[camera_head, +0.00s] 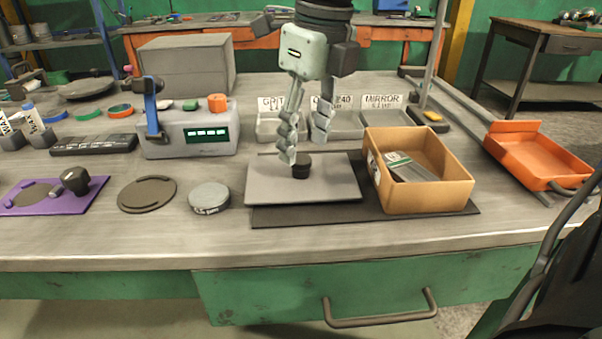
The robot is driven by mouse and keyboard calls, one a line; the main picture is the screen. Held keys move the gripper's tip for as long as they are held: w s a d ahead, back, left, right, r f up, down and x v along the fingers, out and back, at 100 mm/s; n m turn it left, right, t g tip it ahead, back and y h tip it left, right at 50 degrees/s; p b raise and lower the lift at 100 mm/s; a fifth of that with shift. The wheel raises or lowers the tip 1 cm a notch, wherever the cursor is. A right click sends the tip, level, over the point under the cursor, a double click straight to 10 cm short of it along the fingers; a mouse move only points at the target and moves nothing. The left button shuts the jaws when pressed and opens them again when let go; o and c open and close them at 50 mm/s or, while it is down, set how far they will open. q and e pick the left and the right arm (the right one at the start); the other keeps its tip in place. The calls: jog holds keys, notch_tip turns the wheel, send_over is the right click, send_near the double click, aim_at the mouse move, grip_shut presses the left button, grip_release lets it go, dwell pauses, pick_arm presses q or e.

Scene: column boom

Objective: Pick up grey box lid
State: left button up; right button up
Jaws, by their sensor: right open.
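The box holds a grey item with a label (408,167). My left gripper is not in view.
Behind the lid stand labelled grey bins (345,125). A grey device with a green display (190,132) and a round grey tin (209,197) are to the left. An orange tray (530,158) is at the right. The bench front edge is mostly clear.

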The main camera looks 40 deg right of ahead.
aim_at(301, 159)
jog(key=shift+w+a+f, duration=0.1)
jog(key=shift+w+f, duration=0.05)
jog(key=shift+f, duration=0.65)
jog(key=shift+w+f, duration=0.1)
jog(key=shift+f, duration=0.65)
grip_shut()
